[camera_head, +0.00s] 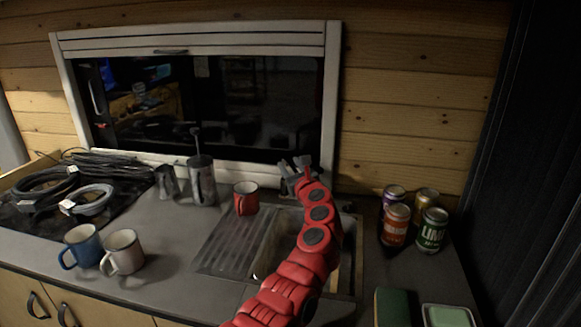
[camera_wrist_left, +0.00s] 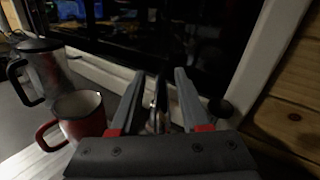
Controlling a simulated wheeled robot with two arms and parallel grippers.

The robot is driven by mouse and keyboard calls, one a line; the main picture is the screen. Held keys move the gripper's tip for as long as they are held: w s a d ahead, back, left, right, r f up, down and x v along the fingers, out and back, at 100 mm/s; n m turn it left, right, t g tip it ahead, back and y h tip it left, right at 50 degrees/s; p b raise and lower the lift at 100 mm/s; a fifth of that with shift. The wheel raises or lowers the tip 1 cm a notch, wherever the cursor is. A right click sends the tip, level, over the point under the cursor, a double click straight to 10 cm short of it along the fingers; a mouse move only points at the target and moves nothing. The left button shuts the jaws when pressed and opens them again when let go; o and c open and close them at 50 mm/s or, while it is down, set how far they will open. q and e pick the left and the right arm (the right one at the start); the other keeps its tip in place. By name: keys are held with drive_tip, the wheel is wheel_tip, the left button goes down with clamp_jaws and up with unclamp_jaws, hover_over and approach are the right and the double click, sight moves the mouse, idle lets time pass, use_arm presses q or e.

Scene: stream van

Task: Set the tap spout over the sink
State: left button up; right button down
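The sink (camera_head: 357,262) is set in the counter, with a ribbed drainboard (camera_head: 222,245) on its left. My red left arm reaches across the basin and hides much of it. My left gripper (camera_head: 294,166) is at the back of the sink, near the window frame. In the left wrist view, its two fingers (camera_wrist_left: 157,100) are apart. A thin metallic piece, apparently the tap spout (camera_wrist_left: 157,112), stands between them, with no clear contact. The gripper and arm hide most of the tap in the head view. My right gripper is not in view.
A red mug (camera_head: 245,199) stands by the drainboard, with a grey press pot (camera_head: 201,182) to its left. Blue (camera_head: 82,246) and white (camera_head: 124,252) mugs stand at front left. Several cans (camera_head: 432,230) stand right of the sink. Cables (camera_head: 45,188) lie at far left.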

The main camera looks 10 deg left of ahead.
use_arm(q)
drive_tip(key=shift+s+d, duration=0.1)
drive_tip(key=shift+s+d, duration=0.15)
drive_tip(key=shift+s, duration=0.05)
drive_tip(key=b+v, duration=0.1)
drive_tip(key=v, duration=1.5)
drive_tip(key=shift+s+b, duration=0.35)
drive_tip(key=shift+b, duration=0.05)
drive_tip(key=shift+r, duration=0.1)
